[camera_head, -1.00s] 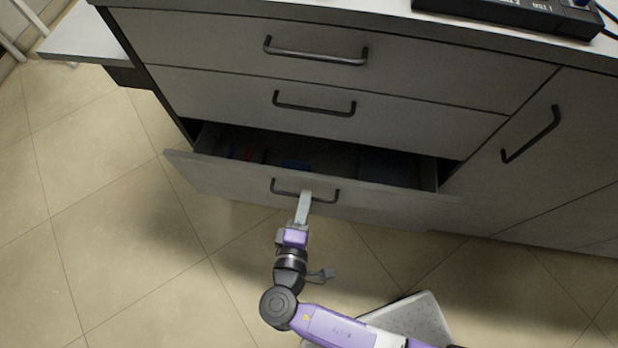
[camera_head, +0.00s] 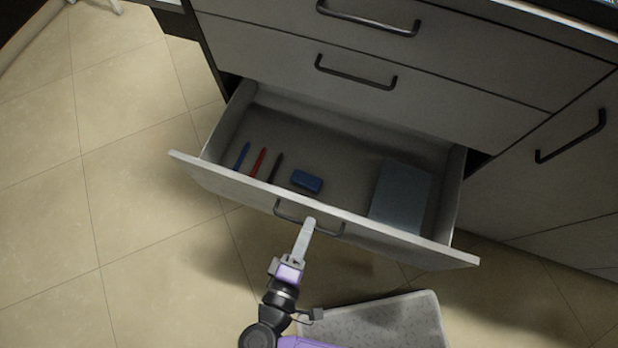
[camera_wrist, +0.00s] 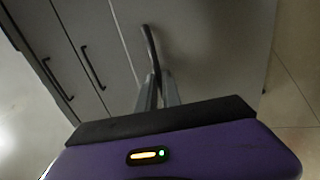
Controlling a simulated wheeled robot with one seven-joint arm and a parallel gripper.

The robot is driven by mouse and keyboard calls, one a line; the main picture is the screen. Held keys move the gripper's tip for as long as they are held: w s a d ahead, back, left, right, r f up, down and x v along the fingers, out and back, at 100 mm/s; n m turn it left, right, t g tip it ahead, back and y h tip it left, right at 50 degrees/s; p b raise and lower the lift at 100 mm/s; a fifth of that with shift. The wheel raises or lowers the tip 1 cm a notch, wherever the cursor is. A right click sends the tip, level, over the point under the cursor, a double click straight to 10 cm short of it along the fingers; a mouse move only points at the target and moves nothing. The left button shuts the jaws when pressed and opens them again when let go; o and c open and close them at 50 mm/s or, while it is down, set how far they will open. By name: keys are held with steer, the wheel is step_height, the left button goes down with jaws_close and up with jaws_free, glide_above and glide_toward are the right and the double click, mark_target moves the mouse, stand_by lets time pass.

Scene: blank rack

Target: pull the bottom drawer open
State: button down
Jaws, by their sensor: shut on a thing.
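The bottom drawer (camera_head: 225,188) stands well open, pulled out from the cabinet, and its inside shows. Its dark bar handle (camera_head: 284,211) is on the front panel; in the wrist view the handle (camera_wrist: 149,45) runs down between my fingers. My gripper (camera_head: 310,224) is shut on this handle, at about its middle. In the wrist view the fingertips (camera_wrist: 157,80) close around the bar, and their exact contact is partly hidden by the fingers.
Inside the drawer lie a blue pen (camera_head: 242,156), a red pen (camera_head: 258,162), a dark pen (camera_head: 276,167), a blue block (camera_head: 307,181) and a grey-blue flat item (camera_head: 401,193). Two closed drawers are above; a cupboard door (camera_head: 560,180) is at right. Tiled floor (camera_head: 130,220) is clear at left.

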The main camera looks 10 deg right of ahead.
steer(key=c, duration=1.5)
jaws_free()
steer(key=shift+c, duration=0.2)
steer(key=v, duration=0.7)
steer(key=shift+s+a, duration=0.2)
steer(key=shift+s, duration=0.15)
